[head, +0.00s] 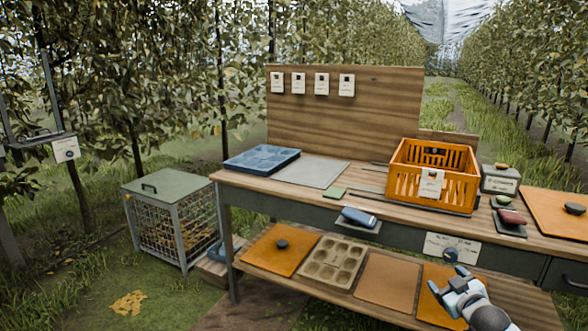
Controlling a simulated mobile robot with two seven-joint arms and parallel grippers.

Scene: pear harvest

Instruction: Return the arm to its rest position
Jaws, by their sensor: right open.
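My right gripper (449,279) shows at the lower right, in front of the workbench and over the right part of its lower shelf in the picture. Its fingers are spread and nothing is between them. The forearm comes up from the bottom edge of the frame. My left gripper and left arm are out of the picture. No pear can be made out in the gripper.
The wooden workbench (250,187) carries a blue tray (262,160), a grey mat (311,172), an orange crate (434,171) and a grey box (500,180). Orange boards and a moulded tray (333,262) lie on the lower shelf. A wire cage (172,220) stands left on grass.

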